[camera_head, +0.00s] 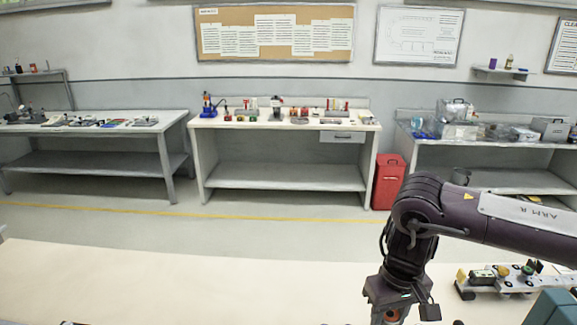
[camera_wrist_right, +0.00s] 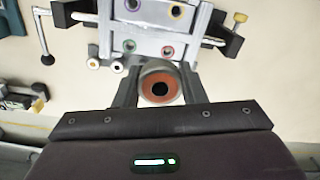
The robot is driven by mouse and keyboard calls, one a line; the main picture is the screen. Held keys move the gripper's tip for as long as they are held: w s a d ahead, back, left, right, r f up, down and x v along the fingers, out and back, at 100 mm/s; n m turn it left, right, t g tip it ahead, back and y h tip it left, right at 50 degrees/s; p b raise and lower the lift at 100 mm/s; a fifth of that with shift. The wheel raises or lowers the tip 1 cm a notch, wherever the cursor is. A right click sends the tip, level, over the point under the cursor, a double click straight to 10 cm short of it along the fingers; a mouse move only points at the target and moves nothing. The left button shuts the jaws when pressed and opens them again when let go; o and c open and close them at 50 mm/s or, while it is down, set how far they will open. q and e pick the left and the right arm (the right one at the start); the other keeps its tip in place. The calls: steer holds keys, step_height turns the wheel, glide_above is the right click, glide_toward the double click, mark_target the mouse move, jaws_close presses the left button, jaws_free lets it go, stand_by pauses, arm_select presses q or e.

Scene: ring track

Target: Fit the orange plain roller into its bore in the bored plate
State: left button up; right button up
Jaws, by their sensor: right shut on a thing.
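The orange plain roller (camera_wrist_right: 160,88) is between the fingers of my right gripper (camera_wrist_right: 158,98), which is shut on it. Its end face shows an orange ring around a dark centre. The bored plate (camera_wrist_right: 150,30) lies at the top of the right wrist view, with purple, yellow, green and red ringed bores. The roller overlaps the plate's near edge in that view; I cannot tell its height above it. In the head view my right gripper (camera_head: 389,314) points down at the bottom edge, with some orange between its fingers. My left gripper is not in view.
A clamp handle (camera_wrist_right: 47,58) is left of the plate and a yellow knob (camera_wrist_right: 238,102) right of it. Two small pale round pieces (camera_wrist_right: 105,66) are near its lower left. A fixture with several parts (camera_head: 500,279) stands at the right of the pale table (camera_head: 180,285).

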steer(key=shift+s+f+m+b, duration=0.1)
steer(key=shift+s+m+b, duration=0.1)
steer(key=shift+m, duration=0.45)
steer(key=shift+s+m+b, duration=0.15)
steer(key=shift+m+b, duration=0.05)
steer(key=shift+m, duration=0.45)
steer(key=shift+w+p, duration=0.2)
steer(key=shift+p, duration=0.4)
steer(key=w+p, duration=0.1)
steer(key=p, duration=0.1)
steer(key=w+d+p, duration=0.1)
steer(key=p, duration=0.1)
steer(key=shift+m, duration=0.6)
steer(key=d+f+p, duration=0.2)
steer(key=d+p, duration=0.1)
steer(key=d+f+p, duration=0.1)
steer(key=p, duration=0.1)
steer(key=shift+w+d+f, duration=0.15)
steer(key=shift+w+f, duration=0.1)
steer(key=shift+w, duration=0.05)
